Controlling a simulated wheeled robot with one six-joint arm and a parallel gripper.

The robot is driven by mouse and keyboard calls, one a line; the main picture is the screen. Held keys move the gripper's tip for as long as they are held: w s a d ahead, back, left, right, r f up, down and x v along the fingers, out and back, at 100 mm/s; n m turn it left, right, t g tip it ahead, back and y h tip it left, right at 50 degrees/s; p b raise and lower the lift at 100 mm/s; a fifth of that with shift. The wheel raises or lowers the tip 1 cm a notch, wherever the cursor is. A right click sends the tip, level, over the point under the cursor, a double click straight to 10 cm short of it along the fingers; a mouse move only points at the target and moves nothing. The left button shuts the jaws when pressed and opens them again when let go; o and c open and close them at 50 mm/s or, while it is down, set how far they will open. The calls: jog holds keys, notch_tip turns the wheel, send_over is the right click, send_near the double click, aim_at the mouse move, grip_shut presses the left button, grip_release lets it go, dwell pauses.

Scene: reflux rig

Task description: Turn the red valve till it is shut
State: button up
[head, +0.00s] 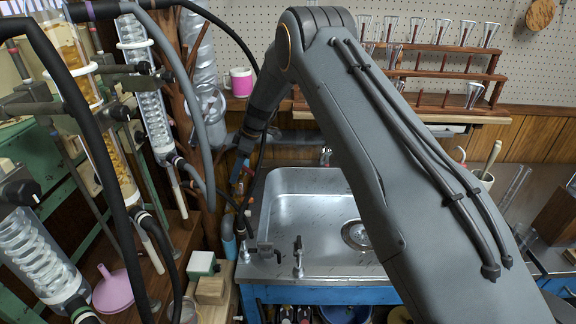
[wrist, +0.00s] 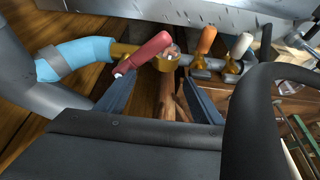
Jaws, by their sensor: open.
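The red valve shows in the wrist view as a red lever handle (wrist: 150,48) on a brass valve body (wrist: 165,60). The handle slants from upper right to lower left, at an angle to the pipe line. My gripper (wrist: 158,82) is open, with its two dark fingers apart below the valve. The left fingertip is at the handle's lower-left end; I cannot tell whether they touch. The right fingertip is below and right of the brass body.
In the wrist view, valves with an orange handle (wrist: 206,40) and a white handle (wrist: 242,46) stand right of the red one. A blue hose (wrist: 85,58) lies to its left. A black hose (wrist: 258,110) loops close on the right. The metal sink (head: 310,205) is beside my gripper.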

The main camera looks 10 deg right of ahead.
jog(key=w+b+v, duration=0.1)
jog(key=b+v, duration=0.2)
jog(key=v, duration=0.5)
jog(key=s+d+r+m+h+p, duration=0.1)
jog(key=s+d+r+m, duration=0.1)
jog(key=s, duration=0.5)
jog(key=s+d+r+m+h+p, duration=0.1)
jog(key=s+d+r+m, duration=0.1)
jog(key=s+d+m, duration=0.2)
jog(key=s+d+r+m+h+p, duration=0.1)
jog(key=s+d+m, duration=0.3)
jog(key=s+d, duration=0.4)
jog(key=s+r, duration=0.1)
jog(key=s, duration=0.3)
jog(key=shift+s+d, duration=0.15)
jog(key=shift+d, duration=0.05)
jog(key=shift+r, duration=0.1)
jog(key=shift+c, duration=0.2)
